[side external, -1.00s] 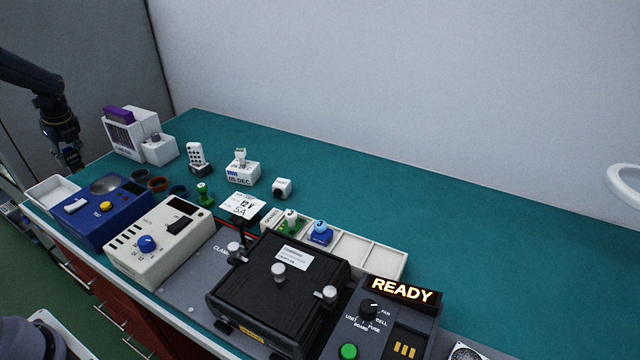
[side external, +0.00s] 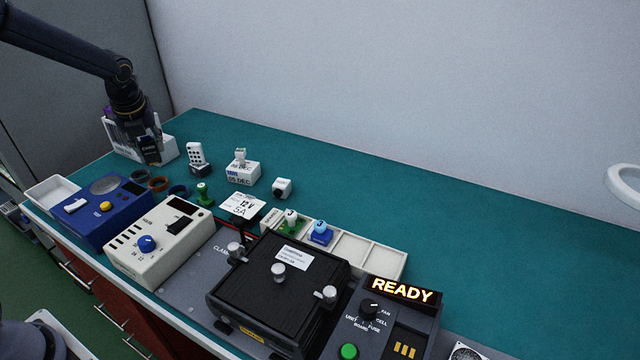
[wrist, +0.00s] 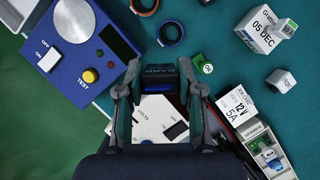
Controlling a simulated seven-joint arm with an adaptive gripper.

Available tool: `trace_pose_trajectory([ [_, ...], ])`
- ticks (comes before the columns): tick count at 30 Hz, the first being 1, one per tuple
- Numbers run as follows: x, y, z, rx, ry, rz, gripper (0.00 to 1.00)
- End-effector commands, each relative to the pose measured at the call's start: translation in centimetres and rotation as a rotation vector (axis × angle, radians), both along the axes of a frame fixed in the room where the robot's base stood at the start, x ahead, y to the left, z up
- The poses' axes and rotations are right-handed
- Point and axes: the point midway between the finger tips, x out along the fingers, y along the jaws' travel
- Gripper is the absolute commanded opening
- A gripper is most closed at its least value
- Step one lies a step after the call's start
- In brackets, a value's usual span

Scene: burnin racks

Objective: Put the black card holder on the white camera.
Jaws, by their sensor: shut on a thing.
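The black card holder (wrist: 160,72) is between the fingertips of my gripper (wrist: 160,78) in the wrist view, with part of its lettering showing. My gripper is shut on it. In the side view my gripper (side external: 150,157) hangs fingers down at the left, in front of the white boxes; the holder is hard to make out there. The white camera (side external: 282,188) is a small white block with a dark round lens, standing on the green mat to the right of my gripper. It also shows in the wrist view (wrist: 281,80), at the right, apart from the gripper.
A white date block (side external: 242,173) stands left of the camera, with a small piece on top. A blue scale (side external: 100,212) is in front. The mat behind is clear.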

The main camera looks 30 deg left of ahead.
Motion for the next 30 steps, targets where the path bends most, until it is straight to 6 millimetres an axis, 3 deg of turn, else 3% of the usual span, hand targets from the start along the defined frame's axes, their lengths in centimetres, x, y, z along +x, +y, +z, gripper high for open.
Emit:
trace_pose_trajectory([
  [1,1.2,-3.2,0.3,0.000,-0.001,-0.079,0.13],
  [6,3.6,-12.3,1.3,0.000,-0.001,-0.297,0.13],
  [9,4.0,-16.6,1.8,-0.001,0.000,-0.390,0.13],
  [12,4.2,-19.7,2.2,0.000,-0.002,-0.455,0.13],
  [15,4.3,-21.6,2.4,-0.001,-0.002,-0.496,0.13],
  [20,5.9,-22.5,1.6,-0.003,0.001,-0.515,0.13],
  [30,14.4,-22.7,-3.2,-0.002,0.004,-0.513,0.13],
])
